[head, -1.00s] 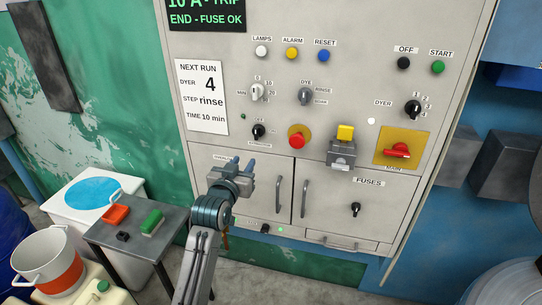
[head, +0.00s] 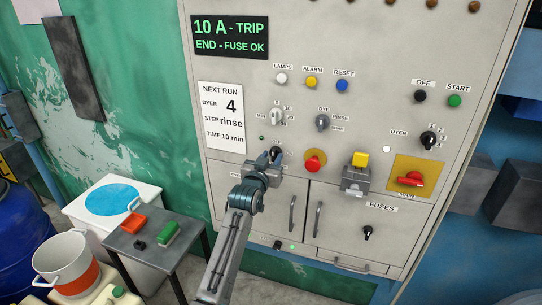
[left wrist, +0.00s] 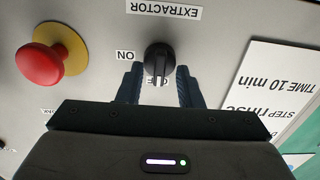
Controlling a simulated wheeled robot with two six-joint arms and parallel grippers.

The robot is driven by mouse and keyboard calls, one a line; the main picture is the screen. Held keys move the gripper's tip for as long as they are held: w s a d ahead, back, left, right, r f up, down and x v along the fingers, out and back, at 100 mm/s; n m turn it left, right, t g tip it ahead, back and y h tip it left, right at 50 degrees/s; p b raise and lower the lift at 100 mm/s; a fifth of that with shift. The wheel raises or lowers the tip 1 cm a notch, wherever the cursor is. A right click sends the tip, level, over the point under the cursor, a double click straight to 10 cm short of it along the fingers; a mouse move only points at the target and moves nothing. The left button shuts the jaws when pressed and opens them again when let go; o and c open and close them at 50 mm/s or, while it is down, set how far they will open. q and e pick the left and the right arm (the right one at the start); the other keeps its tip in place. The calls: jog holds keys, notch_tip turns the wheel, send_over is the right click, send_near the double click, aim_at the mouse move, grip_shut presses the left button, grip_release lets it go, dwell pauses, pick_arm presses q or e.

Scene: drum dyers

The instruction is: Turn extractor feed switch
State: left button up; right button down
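My left gripper (head: 268,159) is at the knob from below. In the left wrist view its open fingers (left wrist: 157,82) stand on either side of the knob, with a gap visible on each side. My right gripper is not in view.
A red button (head: 313,163) on a yellow disc sits right of the knob; it is left in the wrist view. The NEXT RUN card (head: 221,118) is to the left. Cabinet door handles (head: 292,213) are below. A small table (head: 170,250) stands lower left.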

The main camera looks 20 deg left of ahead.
pick_arm(q)
jog(key=shift+d, duration=0.1)
jog(key=c, duration=0.6)
grip_shut()
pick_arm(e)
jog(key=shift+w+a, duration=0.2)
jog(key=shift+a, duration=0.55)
